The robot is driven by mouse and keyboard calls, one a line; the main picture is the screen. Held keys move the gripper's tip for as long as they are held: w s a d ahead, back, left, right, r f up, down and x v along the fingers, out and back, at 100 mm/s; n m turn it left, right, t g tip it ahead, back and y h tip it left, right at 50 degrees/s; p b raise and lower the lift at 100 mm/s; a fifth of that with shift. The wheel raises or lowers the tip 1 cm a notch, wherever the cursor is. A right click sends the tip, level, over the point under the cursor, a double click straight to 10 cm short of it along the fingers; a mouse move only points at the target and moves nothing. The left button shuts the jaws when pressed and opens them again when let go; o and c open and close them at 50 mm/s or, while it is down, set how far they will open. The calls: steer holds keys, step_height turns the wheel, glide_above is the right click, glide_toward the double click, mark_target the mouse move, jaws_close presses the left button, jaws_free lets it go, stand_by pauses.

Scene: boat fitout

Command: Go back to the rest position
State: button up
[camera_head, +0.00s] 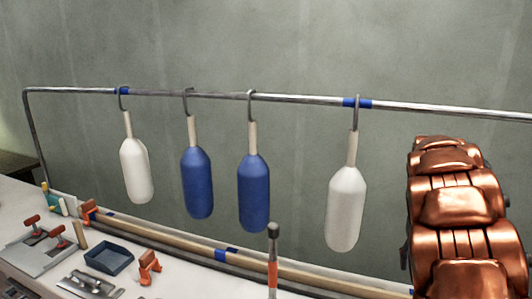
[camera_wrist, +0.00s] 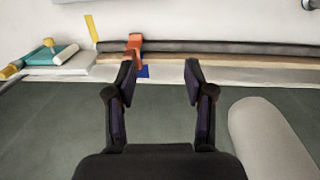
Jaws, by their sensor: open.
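My gripper (camera_wrist: 158,76) shows in the wrist view with its two dark fingers spread apart and nothing between them. A pale, rounded fender (camera_wrist: 270,140) is to the right of the fingers there, apart from them. In the head view my copper-coloured arm stands at the right edge, and my gripper is out of that picture. A white fender (camera_head: 136,170), a blue fender (camera_head: 197,182), a second blue fender (camera_head: 254,193) and another white fender (camera_head: 346,208) hang by hooks from a metal rail (camera_head: 220,95).
A white workbench (camera_head: 190,270) runs below the rail. It carries a dark blue tray (camera_head: 109,257), an orange clamp (camera_head: 149,266), metal plates with red knobs (camera_head: 38,250) and an upright orange-and-grey tool (camera_head: 272,265). A long wooden strip (camera_head: 180,235) lies along its back edge.

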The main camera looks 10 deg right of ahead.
steer(key=s+a+r+n, duration=0.1)
steer(key=s+a, duration=0.2)
steer(key=a, duration=0.3)
steer(key=s+a+r, duration=0.2)
steer(key=s+a, duration=0.1)
steer(key=a, duration=0.3)
steer(key=s+a+f+n, duration=0.2)
steer(key=s+a, duration=0.6)
steer(key=s, duration=0.2)
steer(key=s+a+f+n+g, duration=0.1)
steer(key=s+a+f+n, duration=0.1)
steer(key=s+a, duration=0.7)
steer(key=s, duration=0.2)
steer(key=shift+s+f+n+y, duration=0.2)
steer(key=shift+s+n+y, duration=0.1)
steer(key=shift+n, duration=0.1)
steer(key=shift+a, duration=0.1)
steer(key=shift+c, duration=0.4)
